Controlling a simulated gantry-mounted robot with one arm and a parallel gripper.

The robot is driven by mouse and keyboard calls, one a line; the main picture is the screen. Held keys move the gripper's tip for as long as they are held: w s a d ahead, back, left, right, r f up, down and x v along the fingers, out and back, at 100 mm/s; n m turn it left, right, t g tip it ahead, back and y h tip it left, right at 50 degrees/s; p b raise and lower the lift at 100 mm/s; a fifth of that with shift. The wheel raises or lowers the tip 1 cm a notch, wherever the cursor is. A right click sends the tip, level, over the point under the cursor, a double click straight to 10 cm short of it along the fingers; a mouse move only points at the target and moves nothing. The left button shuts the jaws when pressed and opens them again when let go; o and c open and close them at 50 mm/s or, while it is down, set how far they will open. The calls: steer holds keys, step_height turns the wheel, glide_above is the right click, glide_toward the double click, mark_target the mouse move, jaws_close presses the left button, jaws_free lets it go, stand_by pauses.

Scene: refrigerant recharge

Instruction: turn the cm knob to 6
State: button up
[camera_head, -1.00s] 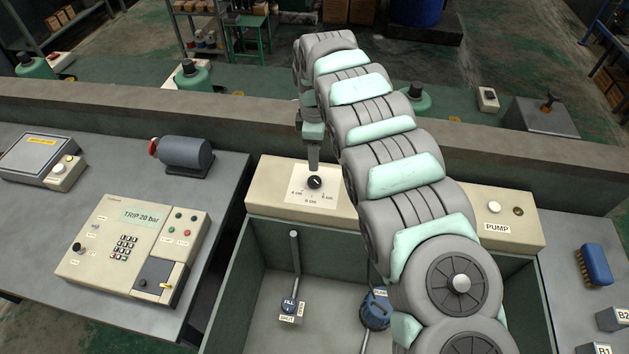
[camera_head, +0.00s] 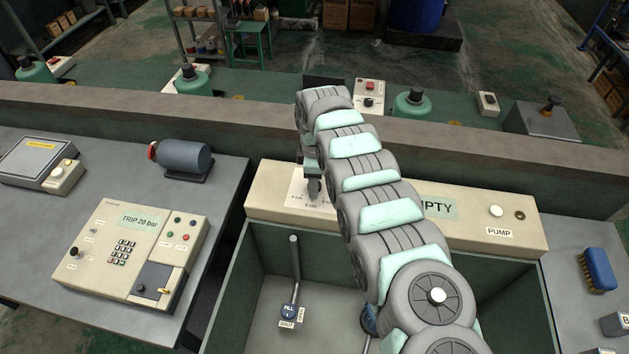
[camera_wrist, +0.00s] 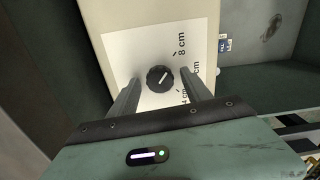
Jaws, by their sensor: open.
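The cm knob (camera_wrist: 160,79) is a round black dial with a white pointer line, on a white scale card (camera_wrist: 118,52) marked 4, 6 and 8 cm. In the wrist view its line slants to the upper right; which mark it meets is not clear. My gripper (camera_wrist: 162,77) is open, with one finger on each side of the knob and no clear contact. In the head view my gripper (camera_head: 314,188) is down at the card and hides the knob. In the wrist view a finger partly covers the lower scale labels.
The card lies on a beige panel (camera_head: 270,198) above an open tank. My arm partly covers an EMPTY sign (camera_head: 440,206), left of the PUMP button (camera_head: 496,211). A keypad console (camera_head: 100,250) is at left, a blue brush (camera_head: 598,268) at right.

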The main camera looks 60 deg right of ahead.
jaws_close()
stand_by(0.5)
steer(key=shift+r+m+p, duration=0.15)
steer(key=shift+m+p, duration=0.15)
steer(key=shift+p, duration=0.15)
steer(key=shift+a+r+m+p, duration=0.1)
steer(key=shift+m+p, duration=0.4)
steer(key=shift+p, duration=0.15)
steer(key=m+p, duration=0.1)
steer(key=m, duration=0.1)
steer(key=shift+w+m+p, duration=0.1)
steer(key=shift+m+p, duration=0.2)
steer(key=shift+p, duration=0.1)
steer(key=m, duration=0.3)
steer(key=shift+f, duration=0.25)
steer(key=shift+m, duration=1.3)
